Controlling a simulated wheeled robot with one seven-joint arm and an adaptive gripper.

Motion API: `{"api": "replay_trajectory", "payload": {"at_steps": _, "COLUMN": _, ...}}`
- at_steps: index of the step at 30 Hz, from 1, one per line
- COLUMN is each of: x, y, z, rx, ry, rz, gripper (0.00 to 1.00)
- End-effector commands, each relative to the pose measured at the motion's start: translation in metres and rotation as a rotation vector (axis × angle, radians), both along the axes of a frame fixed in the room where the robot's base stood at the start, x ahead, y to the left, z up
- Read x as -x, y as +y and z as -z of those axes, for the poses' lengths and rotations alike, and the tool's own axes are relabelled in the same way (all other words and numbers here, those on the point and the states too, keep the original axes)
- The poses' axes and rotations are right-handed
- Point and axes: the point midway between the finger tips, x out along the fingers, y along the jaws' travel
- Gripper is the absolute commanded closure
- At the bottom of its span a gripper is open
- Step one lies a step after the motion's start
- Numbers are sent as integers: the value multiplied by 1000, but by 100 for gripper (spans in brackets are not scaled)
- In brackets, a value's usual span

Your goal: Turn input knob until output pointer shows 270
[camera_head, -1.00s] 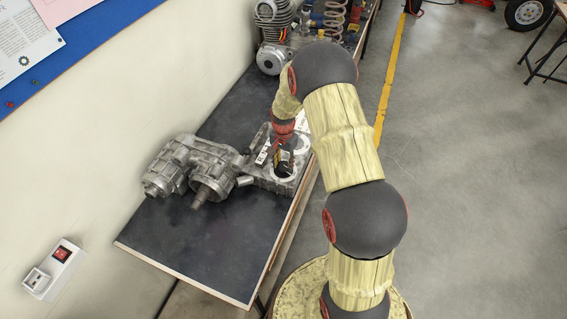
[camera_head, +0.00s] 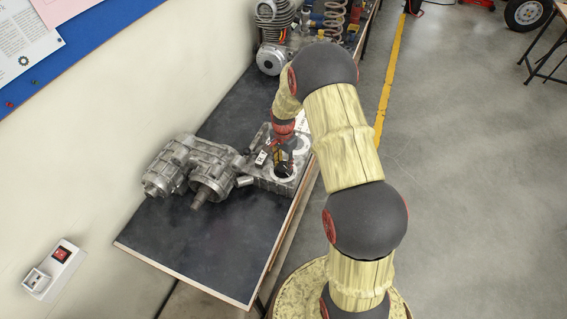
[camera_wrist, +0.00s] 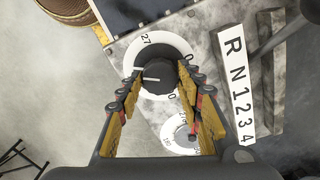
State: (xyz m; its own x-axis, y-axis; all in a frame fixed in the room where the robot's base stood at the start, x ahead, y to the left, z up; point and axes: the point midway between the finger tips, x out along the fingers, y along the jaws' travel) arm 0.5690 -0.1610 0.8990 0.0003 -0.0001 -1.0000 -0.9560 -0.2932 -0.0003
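A round black knob (camera_wrist: 159,77) with a white pointer line sits in the middle of a white number ring (camera_wrist: 176,44) in the wrist view. The line points left. A "27" shows at the ring's upper left, its last digit unclear, and zeros show at the right and below. A second, smaller white dial (camera_wrist: 172,138) lies below, partly hidden by a finger; I cannot read its pointer. My gripper (camera_wrist: 159,72) has one fingertip on each side of the black knob, against its rim as far as I can see. In the head view my gripper (camera_head: 283,160) is over the grey housing (camera_head: 262,178).
A white strip marked R N 1 2 3 4 (camera_wrist: 236,85) lies right of the dials. A grey gearbox (camera_head: 195,165) adjoins the housing on the dark bench (camera_head: 215,255). An engine (camera_head: 272,30) stands at the back. The front of the bench is clear.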

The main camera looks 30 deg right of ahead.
Motion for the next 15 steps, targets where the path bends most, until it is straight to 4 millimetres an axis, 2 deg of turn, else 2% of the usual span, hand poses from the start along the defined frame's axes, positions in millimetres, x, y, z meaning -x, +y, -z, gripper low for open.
{"api": "replay_trajectory", "payload": {"at_steps": 9, "x": 0, "y": 0, "z": 0, "rx": 0, "ry": -1, "rz": -1, "gripper": 46}}
{"api": "replay_trajectory", "payload": {"at_steps": 15, "x": 0, "y": 0, "z": 0, "rx": 0, "ry": 0, "rz": -1, "gripper": 46}}
